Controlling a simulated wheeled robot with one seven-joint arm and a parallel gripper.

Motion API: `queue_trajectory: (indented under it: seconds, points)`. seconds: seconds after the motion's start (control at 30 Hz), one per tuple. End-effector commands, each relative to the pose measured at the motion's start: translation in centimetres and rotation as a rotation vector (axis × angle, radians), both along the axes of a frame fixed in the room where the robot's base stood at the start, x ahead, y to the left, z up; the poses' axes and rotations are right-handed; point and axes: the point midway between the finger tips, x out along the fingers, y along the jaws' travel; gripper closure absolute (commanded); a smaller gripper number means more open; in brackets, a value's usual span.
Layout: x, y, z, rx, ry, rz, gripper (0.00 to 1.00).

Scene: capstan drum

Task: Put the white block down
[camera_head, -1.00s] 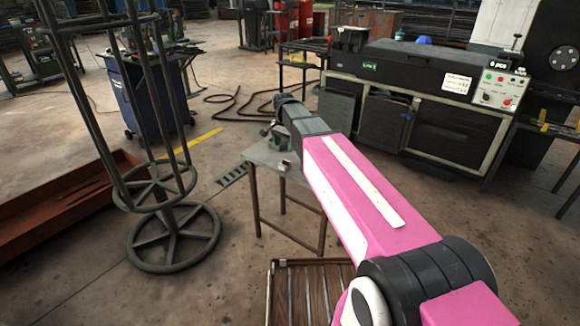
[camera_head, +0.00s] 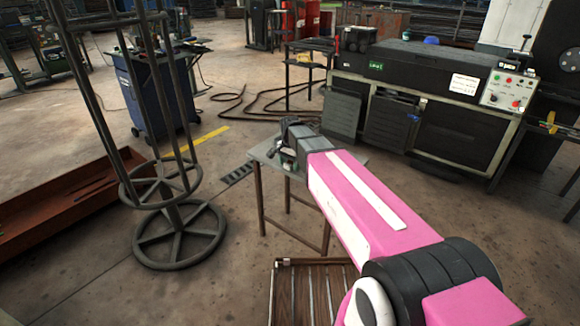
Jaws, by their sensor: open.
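My pink arm reaches out over a small grey metal table (camera_head: 262,156) in the middle of the view. My gripper (camera_head: 286,164) is at its far end, low over the tabletop, and small in the picture. Its jaws are open. The white block cannot be made out clearly; at most a tiny pale patch shows at the gripper, and the dark wrist and jaws cover that part of the table. Whether the block touches the tabletop or a jaw cannot be told.
A tall dark drum frame with a spoked round base (camera_head: 179,236) stands left of the table. A slatted wooden rack (camera_head: 285,300) is in front of it. A black machine (camera_head: 425,72) with a control panel stands behind right. Cables lie on the floor behind the table.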

Motion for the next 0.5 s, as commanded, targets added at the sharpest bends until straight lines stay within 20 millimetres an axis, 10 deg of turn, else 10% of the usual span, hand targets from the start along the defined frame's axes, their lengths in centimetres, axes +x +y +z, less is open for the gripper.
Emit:
queue_trajectory:
  seconds: [0.13,0.3,0.5]
  points:
    - [0.00,0.00,0.04,0.000,0.000,0.000,0.38]
    - [-0.01,-0.01,0.04,0.000,0.000,0.000,0.94]
    - [-0.01,-0.01,0.06,0.000,0.000,0.000,1.00]
